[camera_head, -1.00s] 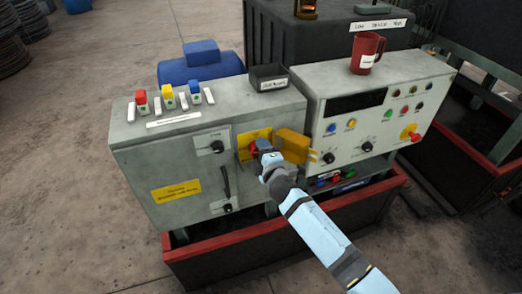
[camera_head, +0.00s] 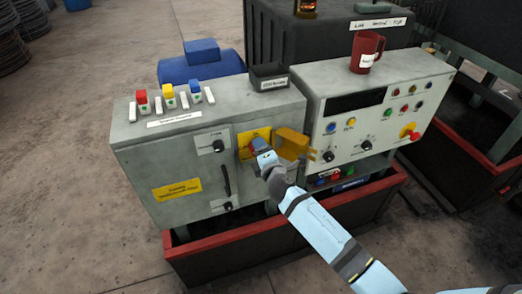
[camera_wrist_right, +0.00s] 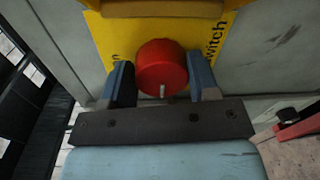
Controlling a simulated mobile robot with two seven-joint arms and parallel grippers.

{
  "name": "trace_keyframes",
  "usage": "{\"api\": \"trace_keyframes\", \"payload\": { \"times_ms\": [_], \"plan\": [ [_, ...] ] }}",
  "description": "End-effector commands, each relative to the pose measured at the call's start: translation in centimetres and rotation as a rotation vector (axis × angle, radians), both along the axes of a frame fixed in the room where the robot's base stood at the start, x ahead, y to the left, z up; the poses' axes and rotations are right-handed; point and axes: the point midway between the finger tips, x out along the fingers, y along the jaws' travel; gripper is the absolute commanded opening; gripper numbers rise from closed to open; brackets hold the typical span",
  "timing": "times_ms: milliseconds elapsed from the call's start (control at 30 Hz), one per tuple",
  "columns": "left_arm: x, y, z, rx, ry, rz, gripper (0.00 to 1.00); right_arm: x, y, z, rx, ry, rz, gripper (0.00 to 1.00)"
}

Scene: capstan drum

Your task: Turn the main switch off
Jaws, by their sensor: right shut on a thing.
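The main switch is a red round knob on a yellow plate (camera_head: 245,139) on the front of the grey cabinet. In the right wrist view the red knob (camera_wrist_right: 162,66) has a white mark pointing toward the gripper's palm, and "switch" is printed sideways on the yellow plate (camera_wrist_right: 215,38). My right gripper (camera_wrist_right: 162,84) is shut on the knob, one finger on each side. In the head view my right gripper (camera_head: 257,148) hides most of the knob. A yellow cover (camera_head: 292,144) stands swung open to the right of it. My left gripper is not in view.
The grey cabinet (camera_head: 150,170) carries black knobs, a handle and coloured buttons on top. A control panel (camera_head: 350,150) with a red mug (camera_head: 367,52) on it stands to the right. A black tray (camera_head: 269,77) sits on the cabinet top. A red-rimmed trough (camera_head: 240,243) runs below.

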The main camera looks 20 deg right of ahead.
Motion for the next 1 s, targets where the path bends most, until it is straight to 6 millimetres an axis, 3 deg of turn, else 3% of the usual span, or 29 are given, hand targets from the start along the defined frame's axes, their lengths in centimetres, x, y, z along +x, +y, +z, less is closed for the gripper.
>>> {"api": "trace_keyframes", "payload": {
  "times_ms": [167, 200, 300, 667, 767, 1000],
  "plan": [
    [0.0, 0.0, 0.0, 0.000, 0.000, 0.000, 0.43, 0.0, 0.0, 0.0, -0.003, 0.000, 0.000, 0.32],
    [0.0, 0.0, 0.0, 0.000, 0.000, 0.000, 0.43, 0.0, 0.0, 0.0, -0.002, 0.000, 0.000, 0.64],
    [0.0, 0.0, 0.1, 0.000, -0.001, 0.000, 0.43, 0.0, 0.0, 0.0, -0.002, 0.000, 0.000, 0.81],
    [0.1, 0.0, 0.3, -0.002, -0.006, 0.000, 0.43, -0.8, -0.1, -0.1, -0.001, 0.001, 0.001, 0.81],
    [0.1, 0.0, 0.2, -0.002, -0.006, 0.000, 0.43, -2.3, -0.1, 0.0, -0.001, 0.000, 0.002, 0.81],
    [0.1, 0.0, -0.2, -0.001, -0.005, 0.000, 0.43, -7.8, -0.3, 0.3, -0.001, 0.001, 0.002, 0.81]
  ]
}}
